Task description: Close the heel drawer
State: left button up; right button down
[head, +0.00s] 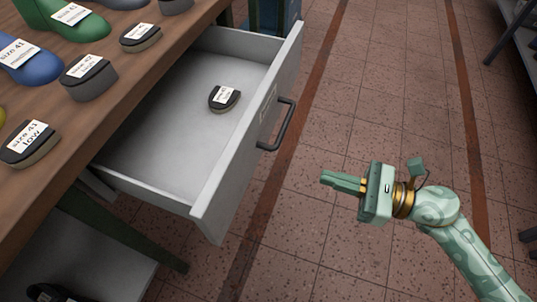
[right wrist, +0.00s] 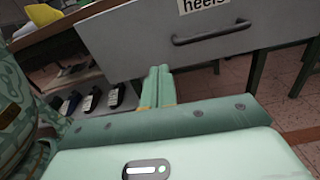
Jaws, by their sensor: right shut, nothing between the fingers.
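The heel drawer (head: 165,150) is pulled well out from under the wooden bench in the head view. One dark heel piece (head: 224,98) with a white label lies inside it. The drawer's front carries a dark bar handle (head: 279,125); the front (right wrist: 140,40), a "heels" label and the handle (right wrist: 211,33) also show in the right wrist view. My right gripper (head: 325,179) is shut and empty, its fingers pointing toward the drawer front and apart from it in the head view. My left gripper is not in view.
The wooden bench top (head: 150,68) holds labelled heel pieces and green and blue shoe lasts (head: 25,62). A lower shelf (head: 85,250) and a green bench leg (head: 120,235) stand below the drawer. The tiled floor (head: 370,100) in front of the drawer is clear.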

aim_at(251, 154)
jog(key=shift+n, duration=0.3)
jog(key=x, duration=0.7)
jog(key=b+x, duration=0.1)
jog(key=x, duration=0.6)
jog(key=shift+w+f, duration=0.1)
jog(key=shift+f, duration=0.1)
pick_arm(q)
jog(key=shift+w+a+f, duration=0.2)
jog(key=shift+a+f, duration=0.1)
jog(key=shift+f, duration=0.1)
